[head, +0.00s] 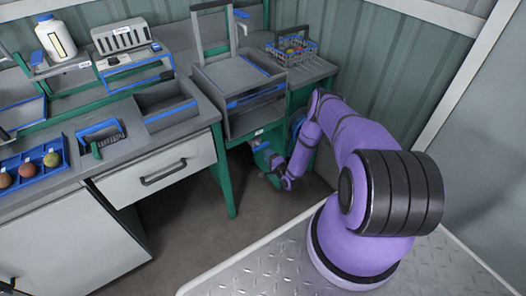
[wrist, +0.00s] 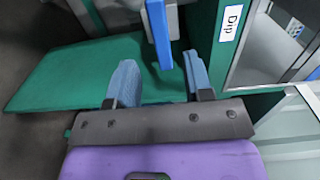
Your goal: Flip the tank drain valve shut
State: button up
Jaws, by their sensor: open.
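In the wrist view a blue lever with a grey side (wrist: 158,32), which looks like the drain valve handle, comes down from the top edge. Its lower end is between or just beyond my fingertips; I cannot tell if they touch it. My gripper (wrist: 159,70) is open, its two blue-grey fingers apart on either side of the lever. In the head view my gripper (head: 273,164) is low under the bench, below the grey tank (head: 222,78). The valve's body is out of the wrist view.
A white "Dip" label (wrist: 231,23) is on a green post right of the lever. A green panel (wrist: 60,75) lies behind the fingers. A wire basket (head: 290,48) stands right of the tank. A drawer (head: 158,170) and green bench leg (head: 224,175) are left of my gripper.

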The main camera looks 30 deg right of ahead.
jog(key=s, duration=0.3)
jog(key=shift+s, duration=0.25)
dwell(0.4)
